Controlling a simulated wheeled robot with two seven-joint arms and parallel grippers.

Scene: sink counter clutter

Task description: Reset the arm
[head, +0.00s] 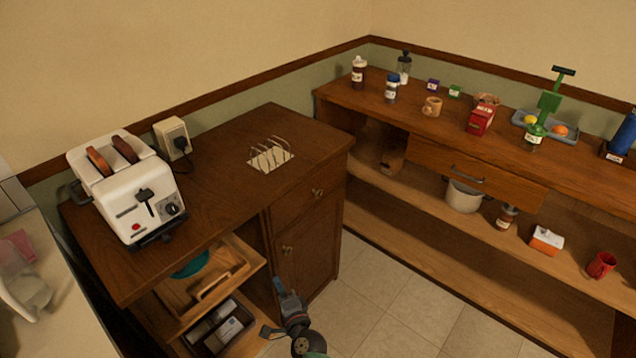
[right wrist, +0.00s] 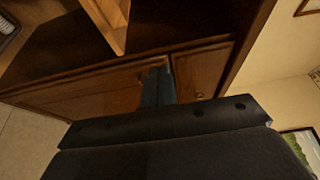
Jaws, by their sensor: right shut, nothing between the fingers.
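My right gripper (head: 288,300) is at the bottom middle of the head view, in front of the wooden cabinet (head: 308,235) and beside its open shelves. Its blue-grey fingers are together and empty. In the right wrist view the shut fingers (right wrist: 158,85) point toward the cabinet's wooden front (right wrist: 100,92). I cannot tell whether they touch it. My left gripper is not in view.
A white toaster (head: 130,190) with two bread slices and a toast rack (head: 270,157) stand on the cabinet. A pulled-out wooden tray (head: 245,262) is left of my gripper. A long cluttered shelf unit (head: 420,190) stands right. Tiled floor (head: 385,305) between is clear.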

